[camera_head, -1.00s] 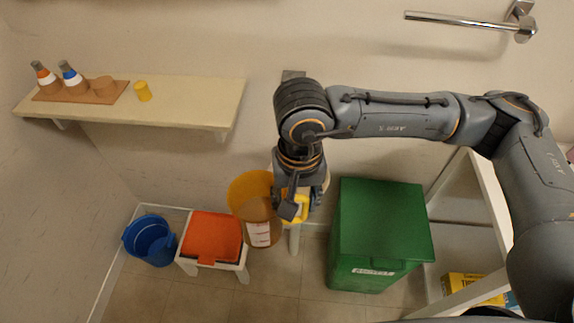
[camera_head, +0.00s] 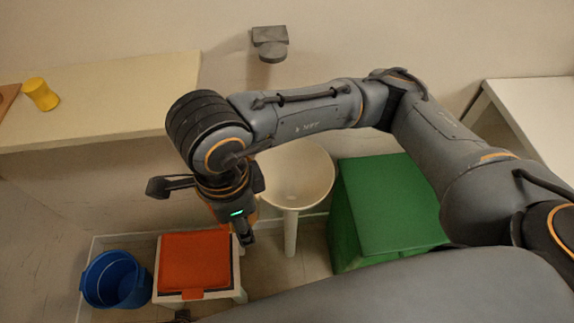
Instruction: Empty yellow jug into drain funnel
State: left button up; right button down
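The drain funnel (camera_head: 292,172) is a cream round basin on a pedestal, right of my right gripper (camera_head: 243,232) in the head view. The part of its bowl that shows looks empty. My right gripper hangs in front of the wall, by the back right of the orange-lidded box. A small yellow-orange patch, likely the yellow jug (camera_head: 222,212), shows behind the gripper; nearly all of it is hidden. I cannot tell how the jug is tilted or whether the fingers are closed on it.
A blue bucket (camera_head: 115,281) and a white stand with an orange lid (camera_head: 195,264) are at the lower left. A green bin (camera_head: 388,212) stands right of the funnel. A white table (camera_head: 535,118) is at right.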

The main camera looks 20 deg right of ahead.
pick_arm(q)
jog(key=shift+w+r, duration=0.3)
jog(key=shift+w, duration=0.35)
pick_arm(e)
jog(key=shift+w+a+f+m, duration=0.15)
jog(key=shift+f+m, duration=0.15)
jog(key=shift+m, duration=0.3)
pick_arm(q)
jog(key=shift+d+r, duration=0.1)
